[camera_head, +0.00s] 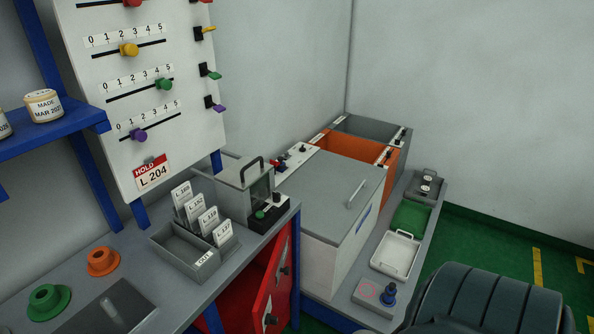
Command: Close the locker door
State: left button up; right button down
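A red locker sits under the grey workbench, low in the middle of the head view. Its red door (278,285) shows at a steep angle with small black fittings on it. A darker red surface (240,304) lies to its left, and the door looks ajar, though I cannot tell how far. The bench top hides the upper part and the picture's bottom edge cuts off the lower part. Neither of my grippers is in view, so nothing is seen touching the door.
The workbench (140,268) carries a card tray (180,262), a grey box (238,190), and green and orange flanged parts. A large white-sided bin with a grey lid (325,192) stands right of the locker. Green floor (480,240) shows at right.

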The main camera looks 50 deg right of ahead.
aim_at(272, 298)
jog(key=z, duration=1.3)
